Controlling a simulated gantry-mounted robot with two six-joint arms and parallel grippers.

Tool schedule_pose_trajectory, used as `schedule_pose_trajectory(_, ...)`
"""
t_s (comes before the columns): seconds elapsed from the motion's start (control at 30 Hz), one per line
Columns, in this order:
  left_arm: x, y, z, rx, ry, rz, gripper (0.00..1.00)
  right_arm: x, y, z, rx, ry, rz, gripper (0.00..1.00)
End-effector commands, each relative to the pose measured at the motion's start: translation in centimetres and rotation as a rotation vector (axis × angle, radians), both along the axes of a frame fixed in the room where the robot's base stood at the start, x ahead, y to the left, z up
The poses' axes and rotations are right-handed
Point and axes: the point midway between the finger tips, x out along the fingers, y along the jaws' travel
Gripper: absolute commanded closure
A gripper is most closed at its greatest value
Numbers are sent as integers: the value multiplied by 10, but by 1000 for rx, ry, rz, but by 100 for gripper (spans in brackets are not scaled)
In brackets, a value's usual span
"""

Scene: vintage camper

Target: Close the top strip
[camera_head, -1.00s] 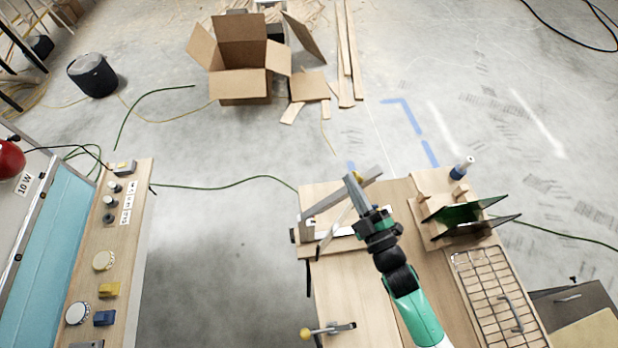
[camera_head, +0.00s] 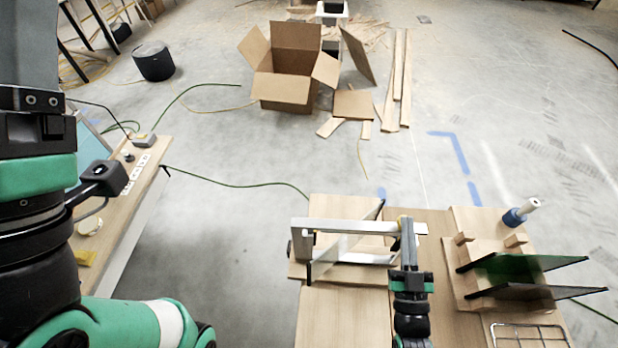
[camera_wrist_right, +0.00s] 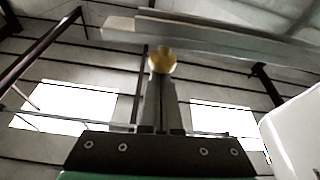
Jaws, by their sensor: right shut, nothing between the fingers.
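The top strip (camera_head: 345,227) is a long pale grey bar on a wooden fixture (camera_head: 322,272) at the far left of the bench. It runs roughly level across the head view, above a lower white strip (camera_head: 362,258), with a clear panel between them. My right gripper (camera_head: 407,238) is shut and empty at the strip's right end. In the right wrist view, a yellow knob (camera_wrist_right: 162,61) shows at my shut fingertips, just below a long bar (camera_wrist_right: 220,38). I cannot tell whether the fingers touch it. My left arm fills the left edge; its fingers are out of view.
A wire rack (camera_head: 530,335) is in front. Another bench (camera_head: 135,225) stands left across open floor. A cardboard box (camera_head: 285,85) lies beyond.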

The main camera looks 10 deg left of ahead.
Motion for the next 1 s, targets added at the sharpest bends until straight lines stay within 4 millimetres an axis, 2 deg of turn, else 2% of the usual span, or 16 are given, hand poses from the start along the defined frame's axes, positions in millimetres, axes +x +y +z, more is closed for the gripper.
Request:
schedule_pose_trajectory(0.03, 0, 0, -9, 0, 0, 0, 31, 0, 0, -9, 2, 0, 1, 100)
schedule_pose_trajectory(0.2, 0, 0, -17, 0, -1, 0, 31, 0, 0, -17, 0, 0, 0, 100)
schedule_pose_trajectory(0.73, 0, 0, -19, 0, 0, 0, 31, 0, -1, -24, -2, 15, -2, 100)
schedule_pose_trajectory(0.87, 0, 0, -12, 0, 0, 0, 31, 0, 0, -16, -2, 14, -2, 100)
schedule_pose_trajectory(1.0, 0, 0, 10, 0, 0, 0, 31, 0, 1, 13, -3, 3, 1, 100)
